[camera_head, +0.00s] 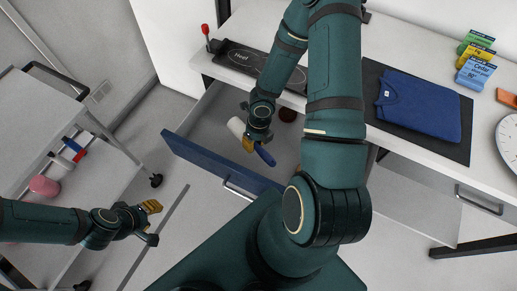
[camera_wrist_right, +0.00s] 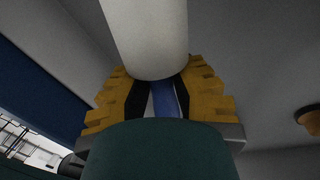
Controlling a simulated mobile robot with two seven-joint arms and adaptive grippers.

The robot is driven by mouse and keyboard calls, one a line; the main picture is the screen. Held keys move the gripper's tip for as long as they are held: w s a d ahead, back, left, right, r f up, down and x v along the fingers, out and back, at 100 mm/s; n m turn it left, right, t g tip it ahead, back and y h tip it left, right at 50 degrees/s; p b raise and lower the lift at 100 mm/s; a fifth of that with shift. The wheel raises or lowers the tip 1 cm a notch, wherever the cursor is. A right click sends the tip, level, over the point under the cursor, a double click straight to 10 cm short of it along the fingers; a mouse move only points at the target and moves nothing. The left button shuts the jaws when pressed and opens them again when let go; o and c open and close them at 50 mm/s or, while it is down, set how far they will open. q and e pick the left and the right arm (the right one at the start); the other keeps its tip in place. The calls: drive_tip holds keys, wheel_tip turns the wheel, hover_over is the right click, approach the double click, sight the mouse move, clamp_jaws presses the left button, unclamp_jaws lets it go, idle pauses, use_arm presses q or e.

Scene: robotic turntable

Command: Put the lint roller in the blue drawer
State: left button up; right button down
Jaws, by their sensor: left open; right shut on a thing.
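The lint roller (camera_head: 237,128) has a white roll and a blue handle. My right gripper (camera_head: 250,143) is shut on it, over the open blue drawer (camera_head: 215,162). In the right wrist view the white roll of the lint roller (camera_wrist_right: 148,35) stands out between the yellow fingers of my right gripper (camera_wrist_right: 163,98), with the blue handle behind. I cannot tell whether the roller touches the drawer floor. The drawer's blue front also shows in the right wrist view (camera_wrist_right: 40,80). My left gripper (camera_head: 150,222) is open and empty, left of the drawer over the floor.
A brown round object (camera_head: 287,115) lies inside the drawer. The white table (camera_head: 400,45) holds a folded blue shirt (camera_head: 420,105) on a dark mat, a black heat press (camera_head: 245,58), several small boxes and a clock. A grey cart (camera_head: 40,110) stands at the left.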

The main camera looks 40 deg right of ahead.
sight(255, 153)
drive_tip(key=shift+f+b, duration=1.3)
drive_tip(key=shift+f, duration=0.75)
drive_tip(key=shift+f, duration=0.2)
drive_tip(key=c, duration=0.9)
unclamp_jaws()
